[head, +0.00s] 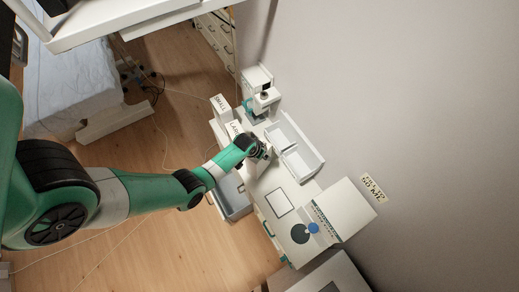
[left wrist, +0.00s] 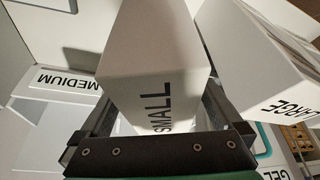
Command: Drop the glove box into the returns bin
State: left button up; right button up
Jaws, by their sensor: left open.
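I cannot tell whether the fingers touch the SMALL box. A MEDIUM label (left wrist: 68,82) shows at left. A grey open bin (head: 235,203) hangs at the cart's near side, partly behind my arm; its label is not visible. My right gripper is out of view.
A white open tray (head: 317,160) sits on the cart behind my gripper. A small white and teal device (head: 262,95) stands at the back. A white unit with a blue knob (head: 313,228) is at the right. A wall rises behind; a bed (head: 75,75) is at left.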

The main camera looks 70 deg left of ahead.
pick_arm(q)
jog(key=shift+f, duration=0.15)
grip_shut()
dwell(0.6)
